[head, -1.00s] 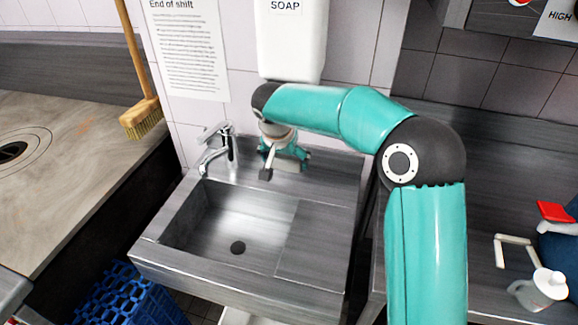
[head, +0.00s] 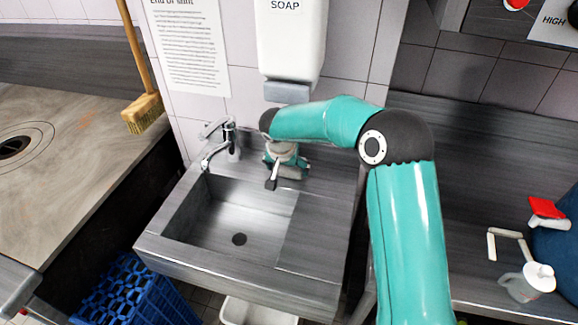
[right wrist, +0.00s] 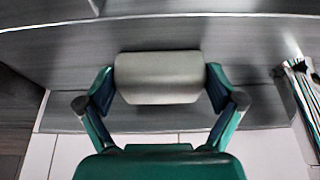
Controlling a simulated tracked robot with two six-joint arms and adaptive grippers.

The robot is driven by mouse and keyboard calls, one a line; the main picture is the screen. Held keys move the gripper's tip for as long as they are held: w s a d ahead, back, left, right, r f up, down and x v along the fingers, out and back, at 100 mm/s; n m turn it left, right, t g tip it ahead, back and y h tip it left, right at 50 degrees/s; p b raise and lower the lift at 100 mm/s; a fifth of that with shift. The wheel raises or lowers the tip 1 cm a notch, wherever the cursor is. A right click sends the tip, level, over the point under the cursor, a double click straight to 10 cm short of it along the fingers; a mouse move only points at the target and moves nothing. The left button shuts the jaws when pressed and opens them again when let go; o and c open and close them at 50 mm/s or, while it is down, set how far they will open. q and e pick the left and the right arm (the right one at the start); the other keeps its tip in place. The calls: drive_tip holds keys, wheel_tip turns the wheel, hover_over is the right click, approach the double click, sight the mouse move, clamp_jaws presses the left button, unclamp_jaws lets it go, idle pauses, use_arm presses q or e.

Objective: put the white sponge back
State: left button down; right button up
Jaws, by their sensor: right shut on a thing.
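The white sponge (right wrist: 158,78) is a pale block with rounded edges in the right wrist view. My right gripper (right wrist: 158,88) is shut on it, one finger at each end. In the head view my right gripper (head: 286,168) points down over the back ledge of the metal sink (head: 318,235), right of the tap. The sponge cannot be made out there, and I cannot tell whether it touches the ledge. My left gripper is not in view.
The chrome tap (head: 222,142) stands close left of my right gripper. A soap dispenser (head: 292,40) hangs on the wall above. The sink basin (head: 230,215) is empty.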

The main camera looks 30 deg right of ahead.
drive_tip(key=shift+f, duration=0.1)
drive_tip(key=o, duration=0.8)
drive_tip(key=shift+c, duration=0.2)
drive_tip(key=shift+r, duration=0.2)
drive_tip(key=shift+a+r, duration=0.1)
drive_tip(key=shift+r, duration=0.15)
drive_tip(key=b+v, duration=0.1)
drive_tip(key=v, duration=1)
drive_tip(key=shift+s+r, duration=0.15)
drive_tip(key=shift+s, duration=0.05)
